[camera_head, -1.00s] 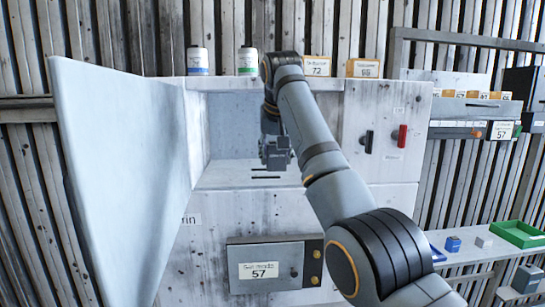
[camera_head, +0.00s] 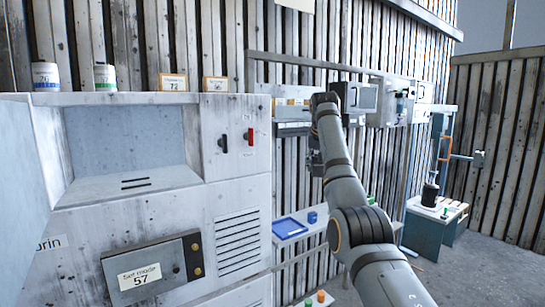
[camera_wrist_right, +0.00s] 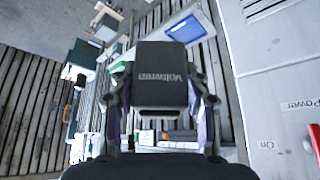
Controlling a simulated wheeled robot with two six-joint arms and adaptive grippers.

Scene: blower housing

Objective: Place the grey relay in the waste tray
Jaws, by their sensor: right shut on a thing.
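My right gripper (camera_head: 315,163) is at the end of the raised arm, in front of the slatted wall and right of the large cabinet. In the wrist view, the right gripper (camera_wrist_right: 160,90) is shut on a dark grey block, the relay (camera_wrist_right: 161,72), with lettering on its face. The fingers lie along its two sides. A blue tray (camera_head: 289,228) sits on a low shelf beyond and below the gripper; it also shows in the wrist view (camera_wrist_right: 187,28). No label marks it as the waste tray. My left gripper is out of view.
The grey cabinet (camera_head: 150,215) with an open recess, switches and a "57" panel fills the left. A wall shelf with boxes lies behind the arm. Clear floor (camera_head: 460,270) shows at right.

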